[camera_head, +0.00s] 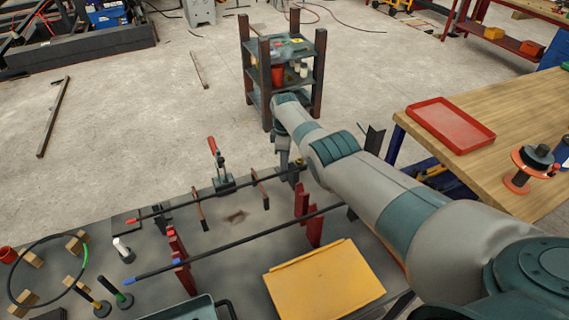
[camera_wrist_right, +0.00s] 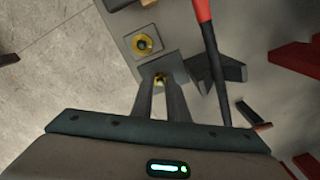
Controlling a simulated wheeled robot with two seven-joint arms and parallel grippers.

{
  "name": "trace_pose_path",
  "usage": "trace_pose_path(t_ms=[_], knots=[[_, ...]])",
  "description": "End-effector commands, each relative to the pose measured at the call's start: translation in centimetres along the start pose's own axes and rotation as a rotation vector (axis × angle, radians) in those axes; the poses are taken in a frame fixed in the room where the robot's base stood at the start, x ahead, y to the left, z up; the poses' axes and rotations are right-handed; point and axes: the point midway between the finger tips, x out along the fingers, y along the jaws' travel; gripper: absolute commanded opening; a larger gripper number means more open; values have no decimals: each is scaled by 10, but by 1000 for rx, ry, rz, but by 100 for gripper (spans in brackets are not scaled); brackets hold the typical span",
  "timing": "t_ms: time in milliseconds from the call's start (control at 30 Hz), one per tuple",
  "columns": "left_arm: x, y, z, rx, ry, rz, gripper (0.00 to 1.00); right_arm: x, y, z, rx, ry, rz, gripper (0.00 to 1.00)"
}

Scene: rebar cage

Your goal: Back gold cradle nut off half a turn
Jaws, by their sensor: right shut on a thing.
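My right gripper (camera_head: 284,170) reaches down at the far right end of the dark table. In the right wrist view its two fingers (camera_wrist_right: 160,88) are close together, shut on a gold nut (camera_wrist_right: 160,79) at a dark block. Most of this nut is hidden between the fingertips. A second gold ring or nut (camera_wrist_right: 143,44) sits on a grey plate just beyond it, apart from the fingers. A small gold spot (camera_head: 299,162) shows beside the gripper in the head view. Which gold part is which across the views I cannot tell. My left gripper is out of view.
A dark rod with a red end (camera_head: 215,195) runs across the table to near the gripper; a blue-ended rod (camera_head: 235,240) lies nearer. Red uprights (camera_head: 315,228), a red-handled clamp (camera_head: 222,178) and a yellow panel (camera_head: 325,283) stand or lie around. A shelf (camera_head: 284,62) stands behind.

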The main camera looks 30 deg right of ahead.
Motion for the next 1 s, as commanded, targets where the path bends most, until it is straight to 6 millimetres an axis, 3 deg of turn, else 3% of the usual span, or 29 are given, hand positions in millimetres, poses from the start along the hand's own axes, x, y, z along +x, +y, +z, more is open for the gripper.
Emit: trace_pose_path(t_ms=[467,500,567,1000], knots=[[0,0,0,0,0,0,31,-1,1,0,-24,1,1,0],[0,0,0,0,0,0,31,-1,1,0,-24,1,1,16],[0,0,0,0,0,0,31,-1,1,0,-24,1,1,31],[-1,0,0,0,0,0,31,-3,0,0,-23,0,1,33]])
